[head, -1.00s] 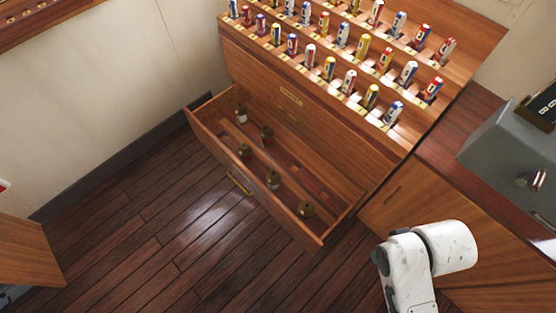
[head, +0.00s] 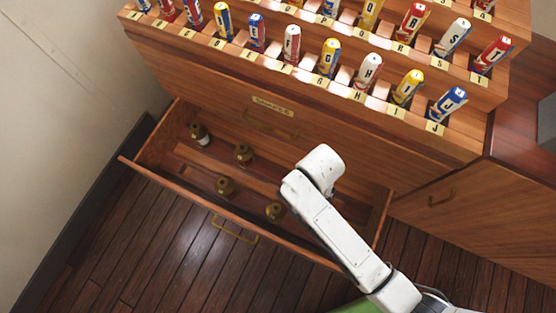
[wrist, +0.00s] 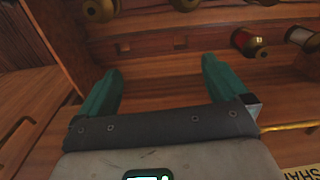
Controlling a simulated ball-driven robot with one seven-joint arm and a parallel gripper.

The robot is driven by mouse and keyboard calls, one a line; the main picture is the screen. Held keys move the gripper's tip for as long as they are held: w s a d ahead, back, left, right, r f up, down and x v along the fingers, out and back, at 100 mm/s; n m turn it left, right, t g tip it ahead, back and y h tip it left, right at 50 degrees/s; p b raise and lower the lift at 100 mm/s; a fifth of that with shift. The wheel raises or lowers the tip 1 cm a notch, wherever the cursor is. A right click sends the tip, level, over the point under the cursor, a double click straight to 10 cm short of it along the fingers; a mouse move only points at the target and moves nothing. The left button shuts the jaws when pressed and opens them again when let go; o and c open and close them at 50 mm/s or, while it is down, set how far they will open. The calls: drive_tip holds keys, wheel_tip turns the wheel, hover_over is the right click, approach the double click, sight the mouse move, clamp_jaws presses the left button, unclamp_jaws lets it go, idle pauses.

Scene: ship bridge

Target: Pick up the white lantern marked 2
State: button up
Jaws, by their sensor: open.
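Several small brass-topped lanterns stand in the open drawer (head: 180,178). One with a pale, white-looking body (head: 199,135) is at the drawer's left end in the head view; a white lantern (wrist: 303,38) is at the right edge of the wrist view. No numbers are readable, so I cannot tell which is marked 2. A red lantern (wrist: 249,43) stands beside the white one. My gripper (wrist: 161,70) is open and empty, its green fingers over the drawer, left of the white lantern in the wrist view. The head view does not show the fingers.
Two more lanterns, (head: 225,187) and (head: 274,210), stand in the front row. The tiered rack (head: 290,75) of lettered cans rises behind the drawer. A side cabinet (head: 470,205) stands at right. Wooden floor (head: 140,240) is clear in front.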

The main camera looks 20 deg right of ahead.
sight(276, 207)
drive_tip(key=a+f+m+b, duration=0.1)
drive_tip(key=a+f+b, duration=0.1)
drive_tip(key=a+f, duration=0.1)
drive_tip(key=w+a+f+m+b, duration=0.1)
drive_tip(key=a+f+b, duration=0.1)
drive_tip(key=f, duration=0.4)
drive_tip(key=a+f+m+b, duration=0.1)
drive_tip(key=a+f+b, duration=0.2)
drive_tip(key=f, duration=0.2)
drive_tip(key=shift+w+a+m, duration=0.3)
drive_tip(key=shift+w+m, duration=0.05)
drive_tip(key=shift+m, duration=0.05)
wheel_tip(276, 207, down, 4)
drive_tip(key=shift+a+f+b, duration=0.1)
drive_tip(key=shift+f+b, duration=0.15)
drive_tip(key=shift+b, duration=0.9)
drive_tip(key=shift+w+f+b, duration=0.15)
drive_tip(key=shift+f+b, duration=1.3)
drive_tip(key=shift+f, duration=1.55)
drive_tip(key=c, duration=1.8)
drive_tip(key=shift+r, duration=0.1)
